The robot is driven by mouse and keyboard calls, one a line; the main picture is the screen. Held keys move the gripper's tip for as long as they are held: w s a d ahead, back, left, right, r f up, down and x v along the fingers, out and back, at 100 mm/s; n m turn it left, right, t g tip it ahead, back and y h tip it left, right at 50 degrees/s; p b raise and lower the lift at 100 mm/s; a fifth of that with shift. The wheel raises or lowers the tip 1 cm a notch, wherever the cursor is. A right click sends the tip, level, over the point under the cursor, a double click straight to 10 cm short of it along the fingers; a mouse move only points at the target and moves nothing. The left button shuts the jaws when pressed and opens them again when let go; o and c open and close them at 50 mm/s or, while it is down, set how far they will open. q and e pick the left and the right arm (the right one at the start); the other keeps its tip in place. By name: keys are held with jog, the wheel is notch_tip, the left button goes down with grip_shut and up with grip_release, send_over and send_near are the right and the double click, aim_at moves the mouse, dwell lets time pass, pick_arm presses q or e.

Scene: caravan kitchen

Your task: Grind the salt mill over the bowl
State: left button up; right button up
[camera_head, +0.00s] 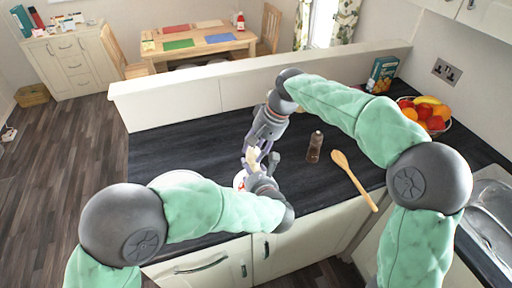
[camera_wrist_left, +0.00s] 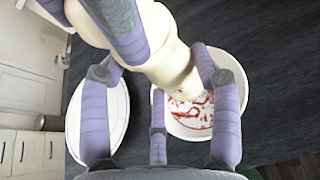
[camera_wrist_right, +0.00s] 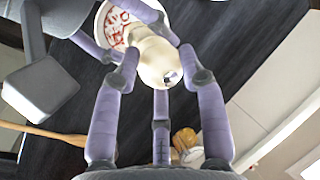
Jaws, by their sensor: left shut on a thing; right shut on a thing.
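The cream salt mill (camera_head: 252,157) is held in the air between my two grippers, tilted. It fills much of the left wrist view (camera_wrist_left: 165,60), and its round end with a small metal knob faces the right wrist view (camera_wrist_right: 152,58). My right gripper (camera_head: 260,147) is shut on one part of it from above. My left gripper (camera_head: 262,166) is shut on the other part, lower down. The white bowl (camera_head: 238,182) with red markings inside is mostly hidden in the head view. The left wrist view shows the bowl (camera_wrist_left: 238,75) beneath the mill.
A white plate (camera_wrist_left: 97,125) lies beside the bowl, partly behind my left arm. A dark brown mill (camera_head: 314,147) and a wooden spoon (camera_head: 354,181) are to the right on the black worktop (camera_head: 180,148). A fruit bowl (camera_head: 447,126) and a box (camera_head: 382,74) stand farther back.

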jog(key=m, duration=0.1)
jog(key=m+t, duration=0.1)
jog(key=m, duration=0.3)
jog(key=shift+s+a+t+h, duration=0.2)
jog(key=shift+s+t+h, duration=0.1)
jog(key=shift+s+t, duration=0.1)
jog(key=shift+a+f+m+t+h, duration=0.1)
jog(key=shift+m+t+h, duration=0.2)
jog(key=shift+m, duration=0.95)
jog(key=shift+a+m+t+h, duration=0.15)
jog(key=shift+m+t, duration=0.25)
jog(key=shift+m, duration=0.85)
jog(key=o, duration=1.1)
jog(key=shift+o, duration=0.2)
jog(key=shift+d, duration=0.1)
jog(key=shift+w+d, duration=0.1)
